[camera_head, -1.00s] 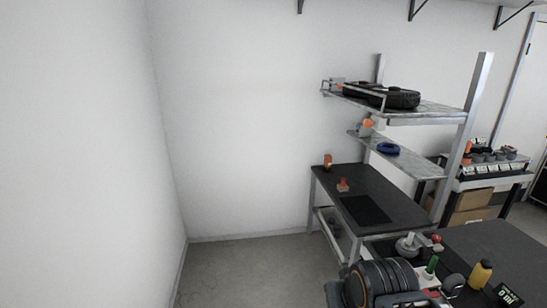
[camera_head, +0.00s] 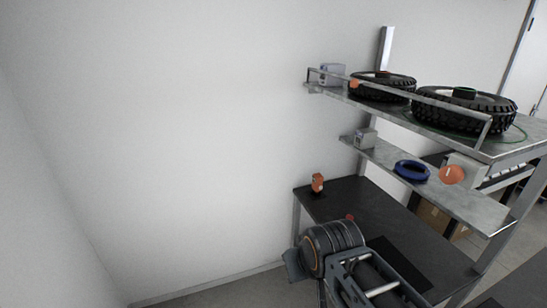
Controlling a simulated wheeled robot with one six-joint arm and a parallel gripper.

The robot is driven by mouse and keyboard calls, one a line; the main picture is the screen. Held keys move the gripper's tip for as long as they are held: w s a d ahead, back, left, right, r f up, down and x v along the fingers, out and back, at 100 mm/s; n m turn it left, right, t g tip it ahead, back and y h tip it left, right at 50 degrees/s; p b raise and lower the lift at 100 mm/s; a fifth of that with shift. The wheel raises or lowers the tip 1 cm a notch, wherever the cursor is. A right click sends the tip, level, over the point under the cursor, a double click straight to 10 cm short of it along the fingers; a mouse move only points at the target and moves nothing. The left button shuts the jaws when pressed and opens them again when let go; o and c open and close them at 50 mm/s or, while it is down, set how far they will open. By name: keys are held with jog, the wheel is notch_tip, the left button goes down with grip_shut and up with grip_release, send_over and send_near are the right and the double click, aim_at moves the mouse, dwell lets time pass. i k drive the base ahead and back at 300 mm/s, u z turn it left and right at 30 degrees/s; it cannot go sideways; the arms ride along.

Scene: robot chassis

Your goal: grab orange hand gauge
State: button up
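A small upright orange object (camera_head: 317,183), which looks like the orange hand gauge, stands near the back left corner of the black-topped workbench (camera_head: 350,195). It is too small for its dial or details to show. My arm, a dark ribbed joint with grey links, reaches in from the bottom of the view, in front of the bench. My gripper cannot be made out clearly among the arm parts, so whether it is open or shut does not show.
A small red item (camera_head: 350,217) on the bench is partly hidden by my arm. Above are a middle shelf (camera_head: 465,197) with a blue ring (camera_head: 411,170) and orange disc (camera_head: 451,175), and a top shelf with tyres (camera_head: 465,105). Plain wall fills the left.

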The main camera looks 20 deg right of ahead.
aim_at(317, 179)
jog(key=i, duration=1.8)
jog(key=z, duration=2.5)
jog(key=i, duration=0.5)
jog(key=u, duration=3.25)
